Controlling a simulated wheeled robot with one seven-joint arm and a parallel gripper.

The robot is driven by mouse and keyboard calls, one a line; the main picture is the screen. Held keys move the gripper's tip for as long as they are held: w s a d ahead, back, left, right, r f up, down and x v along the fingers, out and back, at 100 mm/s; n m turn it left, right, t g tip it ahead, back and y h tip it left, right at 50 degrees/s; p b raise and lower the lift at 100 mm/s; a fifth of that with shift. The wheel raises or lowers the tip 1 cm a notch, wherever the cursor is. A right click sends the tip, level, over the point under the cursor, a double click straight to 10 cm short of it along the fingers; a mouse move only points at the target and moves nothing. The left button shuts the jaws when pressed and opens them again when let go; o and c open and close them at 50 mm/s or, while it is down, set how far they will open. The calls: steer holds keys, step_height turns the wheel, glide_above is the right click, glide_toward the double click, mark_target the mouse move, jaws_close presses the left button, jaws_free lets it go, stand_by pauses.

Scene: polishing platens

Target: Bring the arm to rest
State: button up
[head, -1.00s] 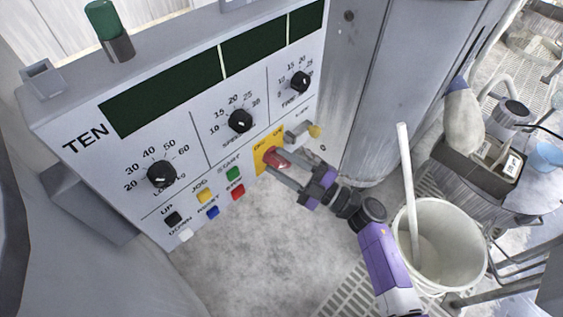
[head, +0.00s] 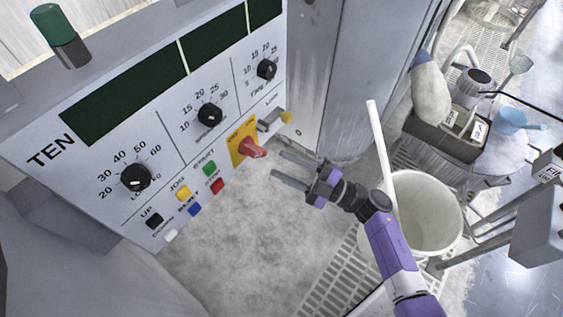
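My gripper (head: 283,165) is open and empty in the head view, its two grey fingers apart and pointing left toward the control panel (head: 110,187). My purple and black arm comes in from the lower right. A red rotary handle (head: 252,148) on a yellow plate (head: 236,141) sits on the panel just left of the fingertips. A visible gap lies between the fingers and the handle.
A white bucket (head: 440,225) with a pale stick (head: 380,150) stands close to the right of my arm. A grey column (head: 375,80) rises behind. A dark box (head: 450,135) sits at the right. Grey floor shows below the panel.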

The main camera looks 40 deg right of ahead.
steer(key=shift+d, duration=0.1)
stand_by(0.3)
steer(key=s+d+r+m+t+h, duration=0.4)
steer(key=d+r+m+t+h, duration=0.1)
steer(key=r+m+h, duration=0.3)
steer(key=s+a+m+g+h, duration=0.2)
steer(key=s+a+m+g, duration=0.25)
steer(key=s, duration=0.85)
steer(key=s+a+m+g+h, duration=0.25)
steer(key=s+a+m, duration=0.2)
steer(key=s, duration=0.75)
step_height(320, 180, up, 22)
steer(key=p, duration=2.1)
steer(key=shift+w+a+f, duration=0.15)
steer(key=shift+w+a, duration=0.05)
steer(key=shift+a, duration=0.05)
steer(key=shift+y, duration=0.25)
